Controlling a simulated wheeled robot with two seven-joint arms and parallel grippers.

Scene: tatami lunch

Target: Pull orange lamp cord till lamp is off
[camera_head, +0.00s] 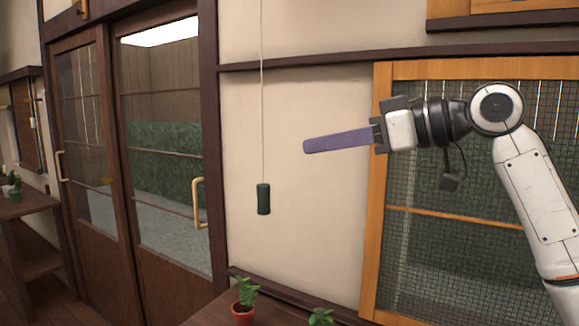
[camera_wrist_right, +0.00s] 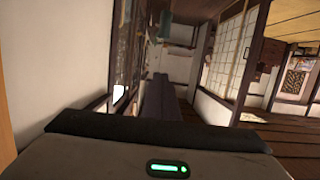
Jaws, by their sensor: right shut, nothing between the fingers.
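A thin pale cord (camera_head: 262,90) hangs straight down from above the head view, left of centre. A dark green cylinder pull (camera_head: 263,199) hangs at its lower end. No orange shows on the cord, and the lamp is out of view. My right gripper (camera_head: 308,146) has long purple fingers pressed together and empty. They point left toward the cord, with a gap between tips and cord, and sit higher than the pull. In the right wrist view the shut fingers (camera_wrist_right: 158,88) reach forward. My left gripper is out of view.
A potted plant (camera_head: 243,301) stands below the pull on a brown surface, with another plant (camera_head: 321,317) beside it. Glazed sliding doors (camera_head: 119,240) stand left. An orange-framed mesh window (camera_head: 379,240) is behind my right arm. Pale wall backs the cord.

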